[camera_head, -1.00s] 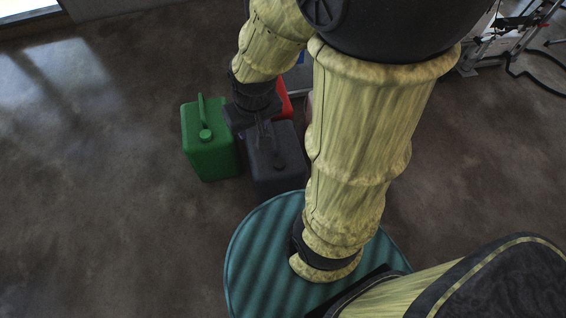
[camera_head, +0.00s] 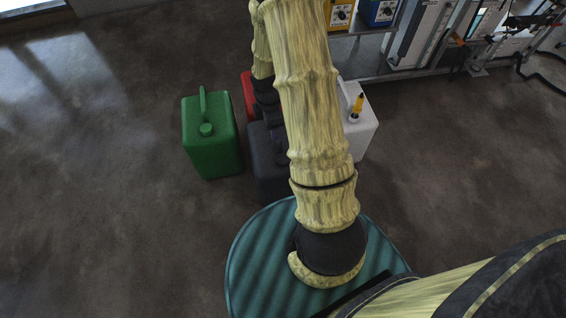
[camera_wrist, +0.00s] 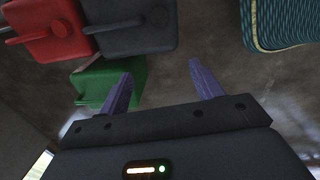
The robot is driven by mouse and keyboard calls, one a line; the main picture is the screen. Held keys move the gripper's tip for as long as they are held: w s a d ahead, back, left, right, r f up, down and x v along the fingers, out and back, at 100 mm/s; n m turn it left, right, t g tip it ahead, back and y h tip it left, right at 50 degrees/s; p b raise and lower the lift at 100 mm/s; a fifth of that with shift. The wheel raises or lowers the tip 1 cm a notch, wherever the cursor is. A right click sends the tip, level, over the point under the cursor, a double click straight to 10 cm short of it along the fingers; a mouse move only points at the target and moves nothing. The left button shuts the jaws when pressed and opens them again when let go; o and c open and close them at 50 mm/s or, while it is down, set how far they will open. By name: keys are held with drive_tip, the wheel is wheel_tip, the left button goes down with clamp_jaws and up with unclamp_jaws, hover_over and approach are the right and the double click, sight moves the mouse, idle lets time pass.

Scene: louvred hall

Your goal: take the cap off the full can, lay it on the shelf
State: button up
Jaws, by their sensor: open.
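I cannot tell which can is full. My gripper (camera_wrist: 160,68) is open and empty in the wrist view, its purple fingers apart. The left finger overlaps the green can (camera_wrist: 95,85). The red can (camera_wrist: 50,30) and the dark can (camera_wrist: 135,38) show beyond. In the head view, my arm hides the fingers and partly covers the dark and red cans.
A metal rack at the back, perhaps the shelf, holds a yellow box (camera_head: 340,14) and a blue box (camera_head: 379,11). Pale upright panels and stand legs are at the upper right. The cans stand close together. Floor left of the green can is clear.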

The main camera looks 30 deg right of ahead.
sight(283, 159)
drive_tip(key=d+f+n, duration=0.1)
drive_tip(key=f+n, duration=0.1)
drive_tip(key=f, duration=0.3)
drive_tip(key=d+f+n+b, duration=0.1)
drive_tip(key=d+f+n, duration=0.1)
drive_tip(key=f, duration=0.4)
drive_tip(key=d+f+n+b, duration=0.1)
drive_tip(key=f+n, duration=0.3)
drive_tip(key=f, duration=0.1)
drive_tip(key=shift+w+d+f+g+y, duration=0.15)
drive_tip(key=shift+w+g+y, duration=0.15)
drive_tip(key=shift+g, duration=0.1)
drive_tip(key=shift+b, duration=0.3)
wheel_tip(283, 159, down, 9)
drive_tip(key=b, duration=0.7)
drive_tip(key=shift+s+r+b, duration=0.1)
drive_tip(key=shift+r+b, duration=0.1)
drive_tip(key=shift+b, duration=0.15)
drive_tip(key=shift+r+p, duration=0.25)
drive_tip(key=shift+p, duration=0.05)
drive_tip(key=shift+f+b, duration=0.45)
drive_tip(key=shift+f, duration=0.5)
